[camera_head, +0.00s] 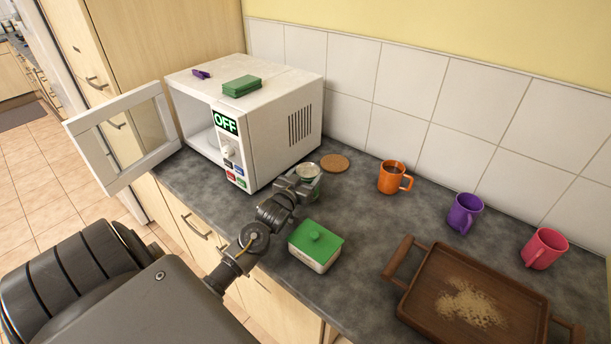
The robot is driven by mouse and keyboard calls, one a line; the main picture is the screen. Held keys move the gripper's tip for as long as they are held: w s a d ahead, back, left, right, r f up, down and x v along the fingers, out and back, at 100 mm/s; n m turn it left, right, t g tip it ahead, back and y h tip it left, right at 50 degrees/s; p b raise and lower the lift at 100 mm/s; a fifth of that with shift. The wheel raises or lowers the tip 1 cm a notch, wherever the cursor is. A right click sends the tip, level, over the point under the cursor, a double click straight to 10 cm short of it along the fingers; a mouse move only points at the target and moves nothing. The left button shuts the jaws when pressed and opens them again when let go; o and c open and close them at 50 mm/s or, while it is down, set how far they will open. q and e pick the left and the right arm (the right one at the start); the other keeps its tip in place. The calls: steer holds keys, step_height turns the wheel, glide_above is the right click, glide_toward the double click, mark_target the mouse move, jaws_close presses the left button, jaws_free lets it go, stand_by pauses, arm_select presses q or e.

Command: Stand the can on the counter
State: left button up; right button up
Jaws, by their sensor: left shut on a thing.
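The can (309,170) shows a pale round metal top and a little of its greenish side in the head view. It looks upright at the counter (360,225), just right of the microwave. My left gripper (299,185) reaches in from the lower left and is shut on the can. The gripper hides much of the can's side and its base, so I cannot tell whether the base touches the counter. My right gripper is not in view.
The microwave (285,125) has its door (124,140) open. Near the can are a round cork coaster (335,163) and a green-lidded box (315,247). Orange (389,178), purple (463,214) and pink (543,249) mugs line the wall. A wooden tray (420,290) lies front right.

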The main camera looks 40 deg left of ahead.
arm_select(q)
steer(key=o, duration=1)
steer(key=shift+f, duration=0.1)
steer(key=o, duration=0.4)
steer(key=shift+o, duration=0.2)
steer(key=shift+s, duration=0.15)
steer(key=b+v, duration=0.2)
steer(key=v, duration=0.9)
steer(key=shift+s+b, duration=0.35)
steer(key=shift+d, duration=0.25)
